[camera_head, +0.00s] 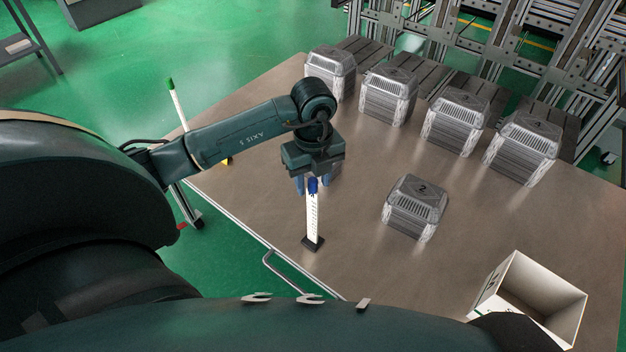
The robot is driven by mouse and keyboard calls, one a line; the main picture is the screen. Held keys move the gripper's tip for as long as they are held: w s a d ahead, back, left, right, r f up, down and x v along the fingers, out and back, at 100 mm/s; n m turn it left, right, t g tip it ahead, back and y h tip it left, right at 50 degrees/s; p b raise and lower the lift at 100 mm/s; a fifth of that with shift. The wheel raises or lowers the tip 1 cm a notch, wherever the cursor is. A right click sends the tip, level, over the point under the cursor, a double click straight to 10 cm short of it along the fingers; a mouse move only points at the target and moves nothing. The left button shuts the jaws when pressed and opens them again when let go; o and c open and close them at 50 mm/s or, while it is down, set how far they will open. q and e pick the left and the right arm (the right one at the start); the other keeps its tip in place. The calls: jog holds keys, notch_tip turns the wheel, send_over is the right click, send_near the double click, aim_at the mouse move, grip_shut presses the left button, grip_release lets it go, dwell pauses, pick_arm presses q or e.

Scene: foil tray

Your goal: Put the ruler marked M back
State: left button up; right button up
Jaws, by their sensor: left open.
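A white ruler (312,218) with a blue top and dark markings stands near the table's front left edge, its lower end at a small black base. I cannot read a letter M on it. My left gripper (313,183) is open and points down at the ruler's blue top. Blue fingertips show around the top; I cannot tell if they touch it. A second white ruler-like stick (179,107) with a green top stands behind my left arm, its lower part hidden. My right gripper is not in view.
Several ribbed silver foil-like containers (388,95) line the table's back edge. One marked 2 (415,207) stands mid-table, right of the gripper. An open white box (560,300) is at the front right. The brown table (350,270) is bare between them. Metal racks stand behind.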

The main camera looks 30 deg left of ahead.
pick_arm(q)
notch_tip(320, 180, up, 11)
jog(key=s+d+f+m+g+h, duration=0.1)
jog(key=s+d+m+h, duration=0.2)
jog(key=d+h, duration=0.35)
jog(key=s+d+f+m+g+h, duration=0.2)
jog(key=s+d+h, duration=0.15)
jog(key=d, duration=0.65)
jog(key=s+d+r+n+t+h, duration=0.2)
jog(key=d+r+n+t+h, duration=0.3)
jog(key=d+r+h, duration=0.5)
jog(key=w+a+f+n+t+y, duration=0.5)
jog(key=a+f+n+t+y, duration=0.5)
jog(key=n+t, duration=0.7)
jog(key=s+a+f+n+g+y, duration=0.1)
jog(key=s+f+n+g+y, duration=0.1)
jog(key=f, duration=0.4)
jog(key=s+a+f+n+g+y, duration=0.1)
jog(key=s+f+n+g+y, duration=0.1)
jog(key=s+f+g, duration=0.3)
notch_tip(320, 180, down, 2)
jog(key=shift+s+a+f+n+y+p, duration=0.2)
jog(key=shift+s+a+n+y+p, duration=0.15)
jog(key=shift+s+y, duration=0.45)
